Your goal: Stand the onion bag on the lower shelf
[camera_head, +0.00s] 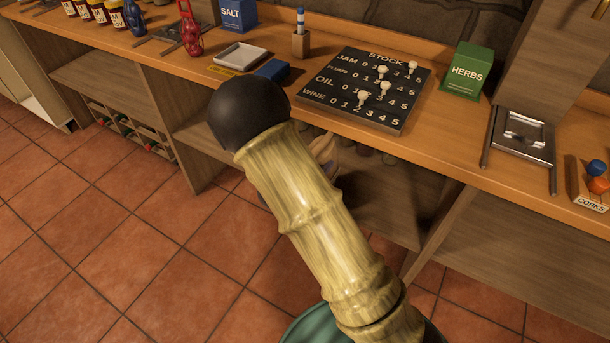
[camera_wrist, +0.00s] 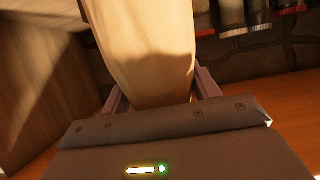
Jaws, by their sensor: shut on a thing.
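My gripper (camera_wrist: 160,95) is shut on a pale tan bag, the onion bag (camera_wrist: 145,40), which fills the upper middle of the wrist view between the two fingers. In the head view my own arm hides the gripper and most of what it holds. A tan piece (camera_head: 325,150) shows just right of the arm, below the counter edge; it appears to be part of the bag. The lower shelf (camera_head: 400,195) lies under the counter, partly hidden by my arm. I cannot tell whether the bag touches it.
The counter above holds a stock board (camera_head: 325,95), a green herbs box (camera_head: 468,70), a white tray (camera_head: 240,55) and a metal plate (camera_head: 523,138). Upright panels divide the space below. Dark jars or bottles (camera_wrist: 245,15) appear at the wrist view's top right. Tiled floor is clear at left.

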